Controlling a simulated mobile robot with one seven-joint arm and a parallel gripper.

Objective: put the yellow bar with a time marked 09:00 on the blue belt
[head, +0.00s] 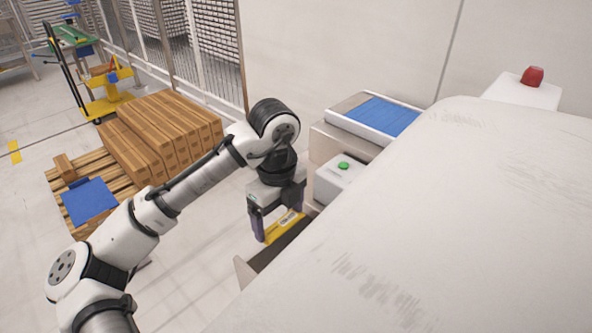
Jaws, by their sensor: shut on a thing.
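A yellow bar (276,230) with a pale label is between the fingers of my gripper (280,226), which is shut on it. The print on the label is too small to read, so I cannot tell the time on it. The bar is tilted in the picture and shows beside the dark opening of a grey-edged bin or chute. I cannot tell whether it touches that edge. The blue belt (378,115) lies in a pale frame at the upper right, beyond and to the right of my gripper, with nothing visible on it.
A white box with a green button (343,166) stands between my gripper and the belt. A large white surface (440,220) fills the right and hides part of the scene. A red button (532,76) is behind it. Brown boxes (160,130) on a pallet stand at left.

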